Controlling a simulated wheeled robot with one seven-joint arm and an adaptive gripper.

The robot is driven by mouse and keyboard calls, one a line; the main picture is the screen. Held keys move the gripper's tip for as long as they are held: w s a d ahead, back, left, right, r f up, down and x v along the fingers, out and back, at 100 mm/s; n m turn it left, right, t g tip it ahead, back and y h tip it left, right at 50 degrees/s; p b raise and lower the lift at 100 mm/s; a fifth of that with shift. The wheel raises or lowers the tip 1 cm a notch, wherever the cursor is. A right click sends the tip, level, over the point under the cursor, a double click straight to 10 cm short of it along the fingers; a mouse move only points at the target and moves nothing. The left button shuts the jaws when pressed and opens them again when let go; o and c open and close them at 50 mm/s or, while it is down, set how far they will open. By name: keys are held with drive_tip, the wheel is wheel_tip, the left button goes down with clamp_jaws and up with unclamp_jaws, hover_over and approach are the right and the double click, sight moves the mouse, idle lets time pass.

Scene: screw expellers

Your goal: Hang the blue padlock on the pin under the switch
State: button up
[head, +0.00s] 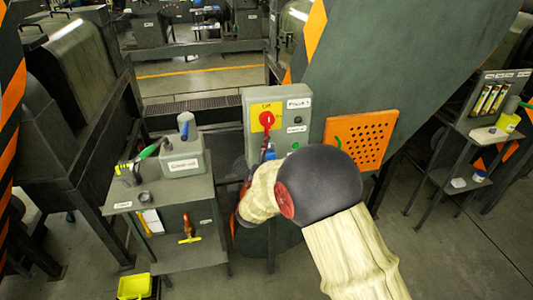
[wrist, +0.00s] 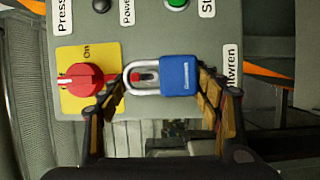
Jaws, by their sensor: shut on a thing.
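The blue padlock (wrist: 180,76) is between the fingertips of my gripper (wrist: 160,92) in the wrist view, with its shackle (wrist: 128,78) pointing left toward the switch. My gripper is shut on it. The red rotary switch (wrist: 84,80) sits on a yellow plate of the grey control box, and shows in the head view (head: 266,121). A small red and dark part (wrist: 146,76) shows inside the shackle loop, beside the switch. I cannot tell whether it is the pin, or whether the shackle is around it. In the head view my arm mostly hides the padlock.
The control box (head: 309,127) also carries a green button (wrist: 177,3). An orange perforated panel (head: 360,139) is right of it. A metal cart (head: 155,199) with tools and a grey box (head: 182,165) stands left. A yellow bin (head: 134,286) is on the floor.

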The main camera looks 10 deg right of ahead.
drive_tip(key=shift+w, duration=0.85)
drive_tip(key=shift+w+r, duration=0.25)
idle(0.3)
